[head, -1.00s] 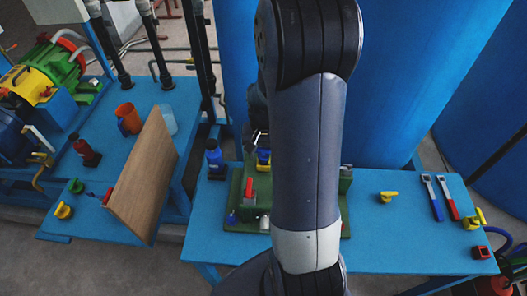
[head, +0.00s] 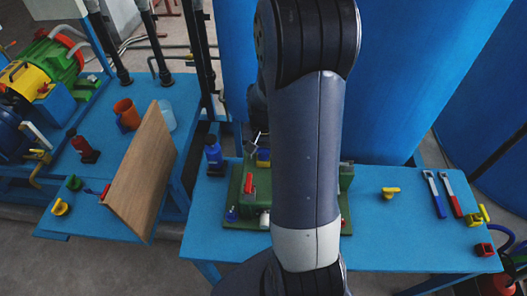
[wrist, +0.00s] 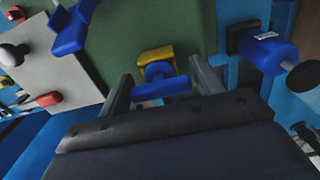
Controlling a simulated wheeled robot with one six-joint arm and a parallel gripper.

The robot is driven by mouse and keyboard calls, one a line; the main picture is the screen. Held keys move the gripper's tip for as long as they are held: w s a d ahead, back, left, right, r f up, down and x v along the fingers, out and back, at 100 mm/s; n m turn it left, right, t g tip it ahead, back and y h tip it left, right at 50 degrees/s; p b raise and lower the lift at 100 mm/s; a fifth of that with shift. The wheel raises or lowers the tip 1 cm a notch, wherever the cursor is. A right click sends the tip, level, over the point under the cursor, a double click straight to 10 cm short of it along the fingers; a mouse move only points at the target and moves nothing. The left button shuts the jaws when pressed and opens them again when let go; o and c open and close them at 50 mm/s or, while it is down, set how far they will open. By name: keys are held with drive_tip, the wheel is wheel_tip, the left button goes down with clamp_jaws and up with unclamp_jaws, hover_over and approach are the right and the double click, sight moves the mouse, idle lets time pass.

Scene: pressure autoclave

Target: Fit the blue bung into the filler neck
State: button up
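The blue bung (wrist: 160,72) shows in the wrist view between the fingertips of my gripper (wrist: 160,70), in front of a yellow block on the green plate (wrist: 160,22). In the head view a blue part that looks like the bung (head: 263,155) is at the back of the green plate (head: 236,205), left of my arm. My gripper (head: 258,137) shows there just above it, partly hidden by my arm. The fingers stand wide apart; I see no clear grip on the bung. I cannot make out the filler neck for certain; my arm hides much of the plate.
A blue bottle (head: 213,152) stands left of the plate; it also shows in the wrist view (wrist: 268,50). A red-handled part (head: 249,185) stands on the plate. A yellow valve handle (head: 390,192) and two wrenches lie right. A wooden board (head: 142,180) stands on the left table.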

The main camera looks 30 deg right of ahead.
sight(263, 149)
drive_tip(key=o, duration=0.3)
drive_tip(key=shift+o, duration=0.2)
wheel_tip(263, 149, up, 11)
drive_tip(key=shift+f, duration=0.1)
idle(0.3)
wheel_tip(263, 149, down, 11)
drive_tip(key=shift+r, duration=0.1)
drive_tip(key=shift+r+p, duration=0.4)
drive_tip(key=shift+r, duration=0.1)
